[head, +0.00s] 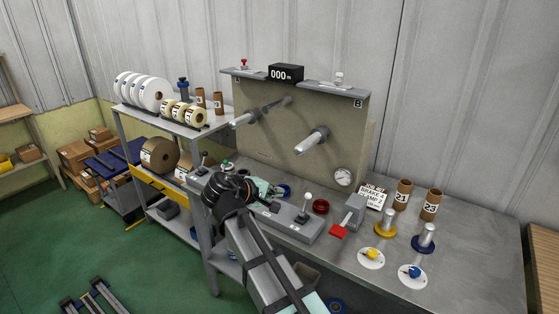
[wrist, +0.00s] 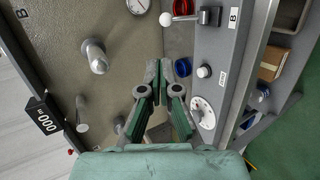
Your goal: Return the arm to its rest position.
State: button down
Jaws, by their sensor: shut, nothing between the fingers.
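My gripper (wrist: 159,72) is shut and empty, with its two fingertips together in the middle of the wrist view. In the head view my dark arm rises from the bottom centre and bends at a joint above the bench's left part. The teal gripper (head: 266,188) there is partly hidden behind my wrist, close to the panel's base. In the wrist view the fingers point along the grey control box (wrist: 208,75), with a white dial (wrist: 203,113) to their right. Whether the fingers touch anything cannot be told.
A shelf (head: 165,118) with tape rolls stands left.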

jog(key=s+d+f+m+g+y, duration=0.15)
jog(key=s+f, duration=0.35)
jog(key=f, duration=0.7)
jog(key=s+d+f+m+g+y, duration=0.1)
jog(key=s+d+f+g+y, duration=0.3)
jog(key=f, duration=0.9)
jog(key=s+d+f+m+g+h, duration=0.15)
jog(key=s+f, duration=0.45)
jog(key=f, duration=0.6)
jog(key=s+d+f+m+g+y, duration=0.1)
jog(key=s+d+f+m+g, duration=0.1)
jog(key=s+f, duration=0.4)
jog(key=s+d+f+m+g+y, duration=0.2)
jog(key=s+d+f, duration=0.4)
jog(key=s, duration=1)
jog(key=s+d+f+m+g+y, duration=0.1)
jog(key=s+d+f+g, duration=0.3)
jog(key=s+f, duration=0.4)
jog(key=s, duration=0.3)
jog(key=shift+s+m+g, duration=0.15)
jog(key=shift+m+g, duration=0.15)
jog(key=shift+m, duration=0.1)
jog(key=shift+f, duration=0.1)
